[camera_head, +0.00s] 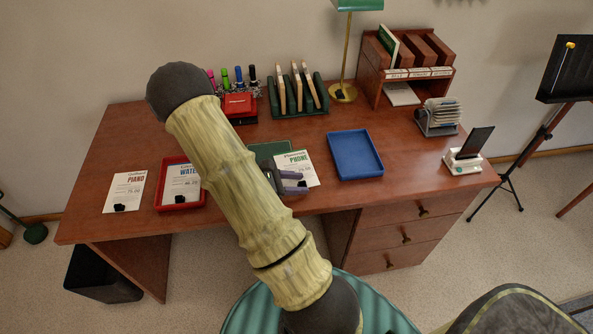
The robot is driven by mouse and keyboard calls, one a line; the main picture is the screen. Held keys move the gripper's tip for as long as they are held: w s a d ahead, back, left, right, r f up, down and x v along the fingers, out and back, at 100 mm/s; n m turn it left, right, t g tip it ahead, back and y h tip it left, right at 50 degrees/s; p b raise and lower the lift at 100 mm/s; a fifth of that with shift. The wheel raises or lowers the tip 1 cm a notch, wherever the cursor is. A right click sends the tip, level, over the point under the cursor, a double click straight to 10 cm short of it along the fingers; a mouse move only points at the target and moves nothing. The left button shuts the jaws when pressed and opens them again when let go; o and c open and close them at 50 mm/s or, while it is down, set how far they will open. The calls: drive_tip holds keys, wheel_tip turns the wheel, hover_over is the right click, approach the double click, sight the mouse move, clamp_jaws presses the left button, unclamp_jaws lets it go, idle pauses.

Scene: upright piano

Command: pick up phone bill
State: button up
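The phone bill (297,164) is a white sheet headed "PHONE" in green, with a price below. It overlaps a green tray (268,150) on the desk, and a small dark piece shows at its lower edge. My gripper (301,183) is at the bill's lower part, with its two purple-grey fingers pointing right and a gap between them. It looks open. Whether the fingers touch the bill cannot be told. My arm hides the left part of the green tray.
On the wooden desk (230,214) lie a piano bill (126,188) and a water bill (182,178) in a red tray (161,195). A blue tray (355,154) is empty. A sorter (374,66), a card rack (437,120) and a phone stand (463,163) stand right.

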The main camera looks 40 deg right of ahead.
idle(0.5)
clamp_jaws()
drive_tip(key=shift+r, duration=0.1)
wheel_tip(320, 180, up, 10)
drive_tip(key=p, duration=0.1)
idle(0.4)
